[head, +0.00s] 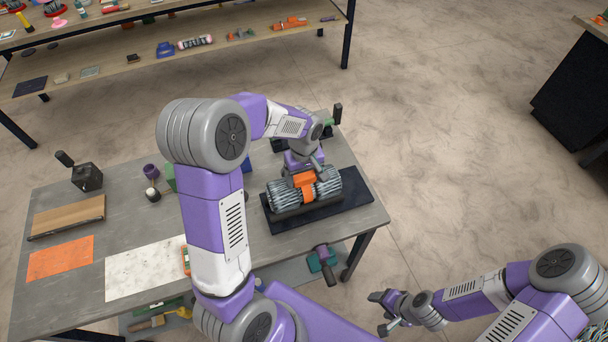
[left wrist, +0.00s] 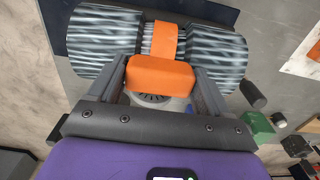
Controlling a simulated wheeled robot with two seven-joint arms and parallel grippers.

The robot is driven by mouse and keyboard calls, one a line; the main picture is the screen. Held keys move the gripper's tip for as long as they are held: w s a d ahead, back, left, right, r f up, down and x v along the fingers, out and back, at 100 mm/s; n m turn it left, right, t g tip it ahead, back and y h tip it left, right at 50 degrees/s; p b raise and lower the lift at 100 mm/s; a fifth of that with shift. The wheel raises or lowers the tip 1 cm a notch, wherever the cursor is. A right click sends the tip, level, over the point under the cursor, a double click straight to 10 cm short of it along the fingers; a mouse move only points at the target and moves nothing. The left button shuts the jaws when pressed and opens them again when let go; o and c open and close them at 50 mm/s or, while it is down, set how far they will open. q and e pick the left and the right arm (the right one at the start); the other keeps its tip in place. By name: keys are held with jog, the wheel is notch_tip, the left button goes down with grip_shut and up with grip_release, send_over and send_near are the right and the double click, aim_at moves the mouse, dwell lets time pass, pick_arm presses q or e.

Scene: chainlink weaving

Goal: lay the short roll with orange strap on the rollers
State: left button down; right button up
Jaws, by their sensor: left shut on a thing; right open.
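The short roll (head: 329,186) is grey and ribbed, with an orange strap (head: 307,192) around its middle. It lies over the dark rollers (head: 293,212) on a black mat (head: 352,194) at the table's right end; whether it rests fully on them I cannot tell. My left gripper (head: 304,178) is above it, shut on the strap's raised orange block. In the left wrist view the roll (left wrist: 100,42) spans the top, and the fingers of my left gripper (left wrist: 162,80) flank the orange block (left wrist: 160,76). My right gripper (head: 379,312) is open and empty, off the table's right side.
The grey table (head: 70,197) holds a wooden board (head: 66,216), an orange sheet (head: 60,258), a white sheet (head: 140,270) and a black block with a handle (head: 87,177). A shelf (head: 130,73) with several items stands behind.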

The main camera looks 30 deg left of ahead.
pick_arm(q)
jog(key=shift+f+b, duration=0.55)
jog(key=shift+f, duration=0.1)
grip_release()
notch_tip(320, 180, up, 8)
jog(key=shift+f+p, duration=0.15)
jog(key=shift+p, duration=0.2)
dwell(0.6)
